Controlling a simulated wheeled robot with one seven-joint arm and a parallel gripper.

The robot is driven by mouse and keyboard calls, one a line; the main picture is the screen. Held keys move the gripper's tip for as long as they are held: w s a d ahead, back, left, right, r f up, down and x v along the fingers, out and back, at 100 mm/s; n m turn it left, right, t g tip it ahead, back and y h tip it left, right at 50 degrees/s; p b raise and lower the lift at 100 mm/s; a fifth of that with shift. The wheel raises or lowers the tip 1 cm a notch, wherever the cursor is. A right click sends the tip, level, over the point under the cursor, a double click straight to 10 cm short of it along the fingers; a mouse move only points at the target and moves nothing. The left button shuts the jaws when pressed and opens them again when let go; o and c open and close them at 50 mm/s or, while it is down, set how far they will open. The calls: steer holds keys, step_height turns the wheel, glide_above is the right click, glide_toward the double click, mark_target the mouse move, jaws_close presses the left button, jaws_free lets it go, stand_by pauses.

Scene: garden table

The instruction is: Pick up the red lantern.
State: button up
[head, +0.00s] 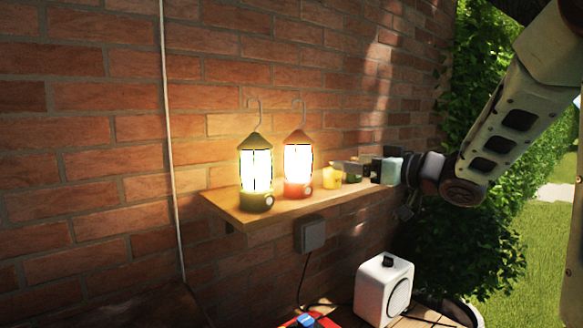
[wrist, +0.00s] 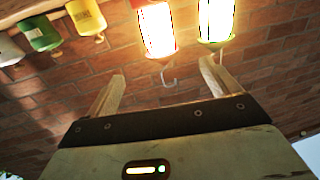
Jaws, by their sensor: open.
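The red lantern (head: 297,188) stands upright and lit on the wooden wall shelf (head: 232,212), with a wire hook on top. A lit green lantern (head: 256,200) stands close to its left. In the wrist view, which looks upside down, the red lantern (wrist: 157,32) is at the top middle, beside the green lantern (wrist: 215,22). My gripper (wrist: 162,70) is open and empty, its two fingers apart. The red lantern's hook shows between the fingers in the picture, with no contact visible. In the head view my arm's end is by the shelf's right part; the fingers are unclear there.
A yellow container (head: 332,178) stands right of the red lantern, with darker and pale items further right. The wrist view shows yellow (wrist: 86,17), green (wrist: 41,33) and white (wrist: 9,49) containers. A brick wall (head: 100,120) backs the shelf. A white box (head: 384,290) is below.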

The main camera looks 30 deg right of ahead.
mark_target(309, 155)
steer(key=p+x, duration=0.4)
steer(key=x, duration=0.6)
steer(key=shift+w+a, duration=0.2)
steer(key=shift+w, duration=0.15)
steer(key=p+x, duration=0.3)
steer(key=x, duration=0.2)
steer(key=shift+w, duration=0.35)
steer(key=shift+w+a+f+p, duration=0.15)
steer(key=shift+w+p, duration=0.15)
steer(key=shift+w, duration=0.05)
steer(key=c, duration=1.4)
steer(key=shift+o, duration=0.2)
